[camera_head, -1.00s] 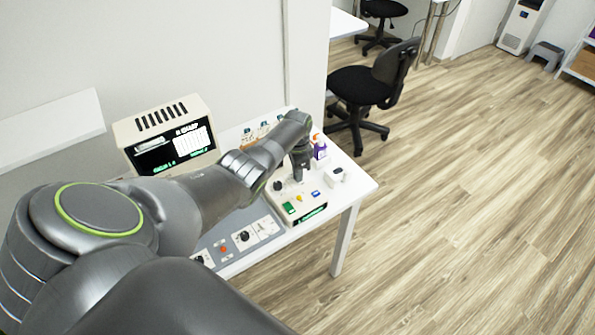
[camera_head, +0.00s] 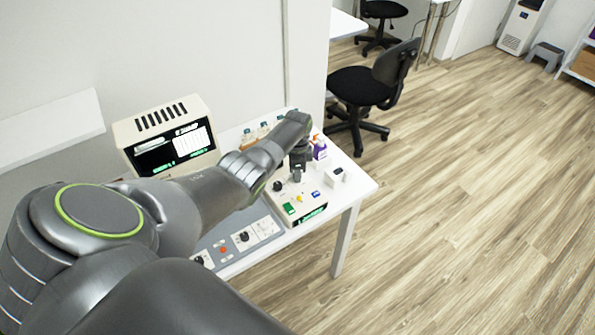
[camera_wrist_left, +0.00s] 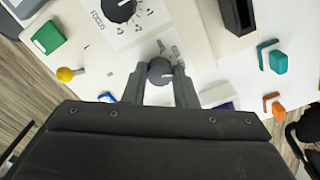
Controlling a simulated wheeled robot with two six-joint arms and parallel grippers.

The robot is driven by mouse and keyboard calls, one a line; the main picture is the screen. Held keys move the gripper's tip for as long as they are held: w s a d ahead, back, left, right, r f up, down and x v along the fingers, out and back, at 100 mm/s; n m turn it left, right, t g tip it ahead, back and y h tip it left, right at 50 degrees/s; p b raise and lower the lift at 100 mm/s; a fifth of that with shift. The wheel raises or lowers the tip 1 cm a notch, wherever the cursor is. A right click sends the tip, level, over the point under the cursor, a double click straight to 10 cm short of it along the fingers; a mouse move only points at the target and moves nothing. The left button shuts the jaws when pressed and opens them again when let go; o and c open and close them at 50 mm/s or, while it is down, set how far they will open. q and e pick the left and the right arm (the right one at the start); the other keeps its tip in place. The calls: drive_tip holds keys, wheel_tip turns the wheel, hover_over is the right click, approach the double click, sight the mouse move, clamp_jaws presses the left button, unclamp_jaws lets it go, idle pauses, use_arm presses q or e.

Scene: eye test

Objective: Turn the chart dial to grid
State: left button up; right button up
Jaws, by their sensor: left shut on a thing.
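My left gripper (camera_head: 297,174) reaches down over the cream control box (camera_head: 309,212) on the white table. In the left wrist view my left gripper (camera_wrist_left: 160,77) is shut on a small dark round dial (camera_wrist_left: 160,70) with a pale pointer line. The dial stands on a white label plate; its printed words are too small to read. A larger black dial (camera_wrist_left: 118,9) with a printed scale sits on another plate; it also shows in the head view (camera_head: 278,186). My right gripper is not in view.
The box also carries a green button (camera_wrist_left: 48,38), a yellow knob (camera_wrist_left: 66,74) and a blue switch (camera_wrist_left: 107,97). A cream monitor (camera_head: 164,135) stands behind. Open floor lies right.

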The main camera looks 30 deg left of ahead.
use_arm(q)
drive_tip(key=o, duration=1)
drive_tip(key=shift+r, duration=0.6)
wheel_tip(320, 180, up, 16)
drive_tip(key=shift+b, duration=0.4)
